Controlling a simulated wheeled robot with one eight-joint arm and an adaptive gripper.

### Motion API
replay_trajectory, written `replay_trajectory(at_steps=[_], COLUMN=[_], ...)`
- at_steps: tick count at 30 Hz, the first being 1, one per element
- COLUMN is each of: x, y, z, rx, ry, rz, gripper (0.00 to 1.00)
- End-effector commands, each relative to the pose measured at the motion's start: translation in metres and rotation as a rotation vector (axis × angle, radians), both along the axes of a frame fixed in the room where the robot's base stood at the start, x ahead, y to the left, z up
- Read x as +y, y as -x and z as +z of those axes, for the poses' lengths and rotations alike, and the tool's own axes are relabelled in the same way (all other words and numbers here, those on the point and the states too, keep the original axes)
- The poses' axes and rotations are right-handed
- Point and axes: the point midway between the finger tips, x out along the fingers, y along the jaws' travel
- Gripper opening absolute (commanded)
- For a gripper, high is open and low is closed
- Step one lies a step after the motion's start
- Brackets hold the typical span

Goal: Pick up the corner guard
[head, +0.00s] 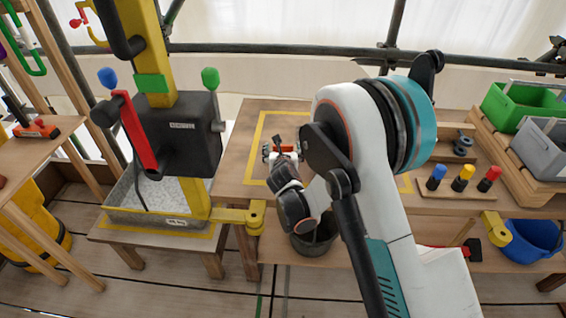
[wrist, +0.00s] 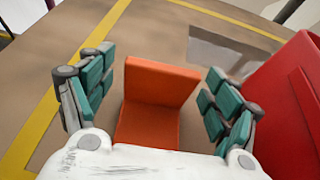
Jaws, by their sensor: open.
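The corner guard (wrist: 160,84) is an orange L-shaped piece in the wrist view. One face stands up and the other lies toward my palm. My gripper (wrist: 157,92) is open, with one green-padded finger on each side of the guard. Gaps show between the pads and the guard. In the head view my gripper (head: 281,155) is low over the table, with a small orange bit of the guard (head: 287,148) showing by it. My arm hides much of that area.
The guard is on a wooden table (head: 238,135) with a yellow outline. A large red object (wrist: 290,100) stands close to my right finger in the wrist view. A black press-like machine (head: 178,130) stands left; a peg board (head: 462,193) and a green bin (head: 522,105) are right.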

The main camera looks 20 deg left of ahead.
Motion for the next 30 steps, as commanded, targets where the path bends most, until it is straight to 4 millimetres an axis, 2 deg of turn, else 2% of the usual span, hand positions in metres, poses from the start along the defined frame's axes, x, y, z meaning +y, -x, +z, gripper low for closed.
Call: replay_trajectory(at_steps=[6,8,12,13,23,30], x=[0.000,0.000,0.000,0.000,0.000,0.000], y=[-0.001,-0.001,0.000,0.000,0.000,0.000], z=[0.001,0.001,0.001,0.001,0.001,0.019], rx=[0.000,0.000,0.000,0.000,0.000,0.000], ry=[0.000,0.000,0.000,0.000,0.000,0.000], rz=[0.000,0.000,0.000,0.001,0.001,0.001], gripper=[0.82,0.70,0.39,0.34,0.33,0.33])
